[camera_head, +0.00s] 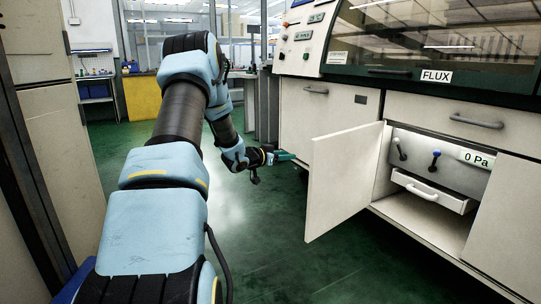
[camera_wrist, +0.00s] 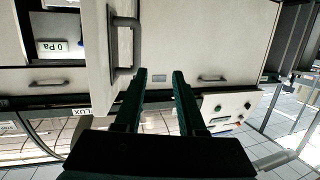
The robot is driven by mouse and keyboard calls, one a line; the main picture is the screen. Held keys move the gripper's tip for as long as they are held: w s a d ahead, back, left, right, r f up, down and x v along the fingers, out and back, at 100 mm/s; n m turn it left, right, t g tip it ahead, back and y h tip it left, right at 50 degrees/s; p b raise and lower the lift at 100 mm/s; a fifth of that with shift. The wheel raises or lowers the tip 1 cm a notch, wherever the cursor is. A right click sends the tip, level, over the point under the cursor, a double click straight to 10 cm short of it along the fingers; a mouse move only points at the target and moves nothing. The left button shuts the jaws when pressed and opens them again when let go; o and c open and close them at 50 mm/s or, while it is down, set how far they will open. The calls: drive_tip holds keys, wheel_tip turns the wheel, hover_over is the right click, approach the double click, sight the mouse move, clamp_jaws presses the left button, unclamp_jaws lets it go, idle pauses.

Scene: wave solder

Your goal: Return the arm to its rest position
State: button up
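My arm (camera_head: 178,125) reaches forward and to the right in the head view, bent at the elbow. My gripper (camera_head: 284,156) is at its end, in front of the cabinet and left of an open cabinet door (camera_head: 342,180). In the wrist view my gripper (camera_wrist: 159,76) has two dark green fingers spread apart, with nothing between them. The door (camera_wrist: 98,40) and its dark handle (camera_wrist: 113,48) show left of the fingers. The left fingertip appears close to the handle's end; I cannot tell the distance in depth.
The open compartment holds a small drawer (camera_head: 432,190), levers and a "0 Pa" label (camera_head: 476,159). The machine marked "FLUX" (camera_head: 436,77) stands on the right. A tall cabinet (camera_head: 60,130) stands close on the left. Green floor (camera_head: 255,235) is clear between them.

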drive_tip(key=s+a+r+n+g+y, duration=0.1)
drive_tip(key=s+a+n+y, duration=0.2)
drive_tip(key=s+a+y, duration=0.45)
drive_tip(key=s+a+n+g+y, duration=0.25)
drive_tip(key=s+a, duration=0.25)
drive_tip(key=s, duration=0.5)
drive_tip(key=s+a+n+g+y+p, duration=0.1)
drive_tip(key=s+n+g, duration=0.15)
drive_tip(key=s, duration=0.95)
drive_tip(key=s+a+n+g+y, duration=0.1)
drive_tip(key=s+a+g, duration=0.15)
drive_tip(key=s, duration=0.85)
wheel_tip(320, 180, up, 30)
drive_tip(key=p, duration=2.9)
drive_tip(key=shift+w+d+f, duration=0.15)
drive_tip(key=shift+w+d, duration=0.05)
drive_tip(key=shift+d, duration=0.15)
